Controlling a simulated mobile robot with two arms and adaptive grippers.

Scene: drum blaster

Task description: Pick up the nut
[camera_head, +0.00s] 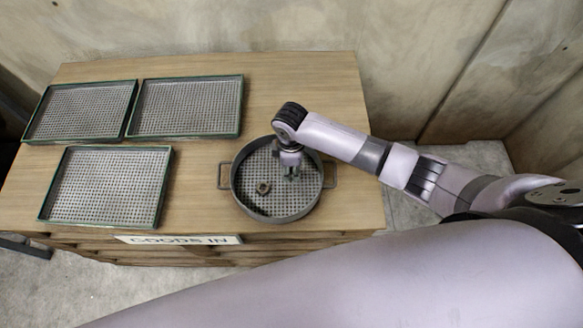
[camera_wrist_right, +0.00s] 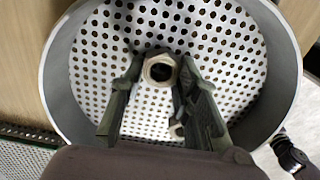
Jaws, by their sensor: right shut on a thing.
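My right gripper (camera_head: 291,176) reaches down into a round metal drum (camera_head: 310,206) with a perforated floor. In the wrist view the right gripper (camera_wrist_right: 160,68) has its fingertips on both sides of a pale hex nut (camera_wrist_right: 160,57) and is shut on it. The nut's hole faces the camera. Another nut (camera_head: 263,187) lies loose on the drum floor, left of the gripper in the head view. A small pale piece (camera_wrist_right: 178,130) shows between the fingers lower in the wrist view, partly hidden. My left gripper is not in view.
Three green-rimmed mesh trays stand left of the drum: back left (camera_head: 40,108), back middle (camera_head: 241,105) and front left (camera_head: 166,185). The wooden table (camera_head: 310,80) is bare behind the drum. A "GOODS IN" sign (camera_head: 180,240) is on the front edge.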

